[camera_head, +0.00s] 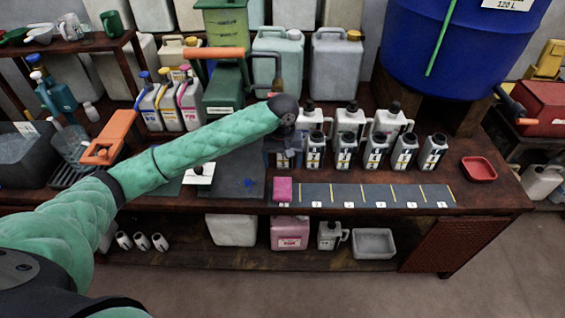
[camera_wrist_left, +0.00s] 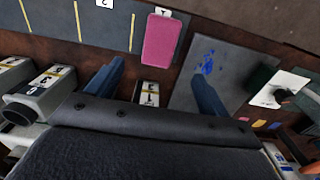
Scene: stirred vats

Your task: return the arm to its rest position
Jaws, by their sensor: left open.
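My left arm (camera_head: 200,148) reaches in from the left over the bench. Its dark left gripper (camera_head: 279,150) is above the left end of the front row of bottles and partly covers the first one. In the left wrist view my left gripper (camera_wrist_left: 158,72) has its two blue fingers spread wide, with nothing held between them. A white bottle with a numbered label (camera_wrist_left: 150,94) shows beyond the gap between the fingers. I cannot tell from these views whether a finger touches it. My right gripper is not in view.
Two rows of white bottles (camera_head: 376,150) stand right of the gripper. A grey mat (camera_head: 237,172) has a blue smear. A green machine with an orange handle (camera_head: 216,53) and a blue drum (camera_head: 455,40) stand behind.

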